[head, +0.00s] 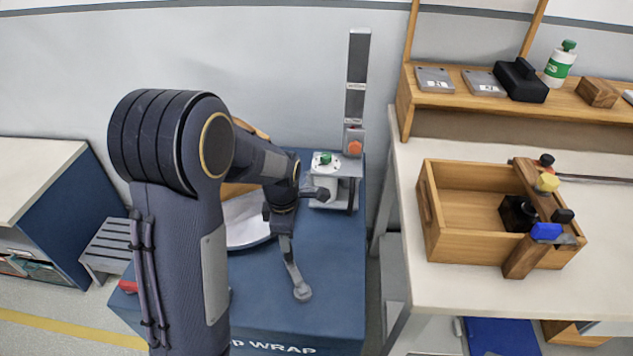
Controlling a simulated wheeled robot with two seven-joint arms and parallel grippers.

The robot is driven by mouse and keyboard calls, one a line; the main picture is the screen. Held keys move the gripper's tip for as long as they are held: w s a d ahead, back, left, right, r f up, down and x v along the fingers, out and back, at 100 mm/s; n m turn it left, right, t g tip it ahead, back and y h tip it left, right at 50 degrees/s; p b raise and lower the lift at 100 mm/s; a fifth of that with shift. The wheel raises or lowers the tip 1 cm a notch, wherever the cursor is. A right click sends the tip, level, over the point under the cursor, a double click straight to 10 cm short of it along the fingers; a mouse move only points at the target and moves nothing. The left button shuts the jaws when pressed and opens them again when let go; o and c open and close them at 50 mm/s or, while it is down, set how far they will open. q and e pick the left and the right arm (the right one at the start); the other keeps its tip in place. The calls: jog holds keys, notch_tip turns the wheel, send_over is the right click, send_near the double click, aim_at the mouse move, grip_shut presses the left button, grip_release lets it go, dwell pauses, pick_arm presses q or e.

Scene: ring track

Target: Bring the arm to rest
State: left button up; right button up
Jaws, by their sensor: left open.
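My left arm rises at the left of the head view and bends over to the blue cabinet. My left gripper (312,243) is above the cabinet's top, with its fingers spread wide. One finger points right, close to the small grey machine in the picture, and the other points down toward the front. I see nothing between them. My right gripper is not in view.
The blue cabinet (262,300) carries a grey machine (335,183) with a tall post (357,75) and a pale dish (248,222), partly hidden by my arm. Right, a wooden tray (445,246) stands on a white table (480,290) below a shelf (450,98). A grey slatted stool (105,243) stands left.

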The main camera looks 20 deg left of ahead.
pick_arm(q)
jog(key=s+d+r+m+t+h+p, duration=0.2)
jog(key=s+d+r+m+p, duration=0.1)
jog(key=s+r+m, duration=0.7)
jog(key=s+d+r+m+t+h+p, duration=0.1)
jog(key=s+d+r+m+t+p, duration=0.2)
jog(key=s+r+m+p, duration=0.3)
jog(key=s+r+m, duration=0.4)
jog(key=r, duration=0.2)
jog(key=shift+r+m+t+h, duration=0.2)
jog(key=shift+m+t+h, duration=0.1)
jog(key=shift+h, duration=0.1)
dwell(0.5)
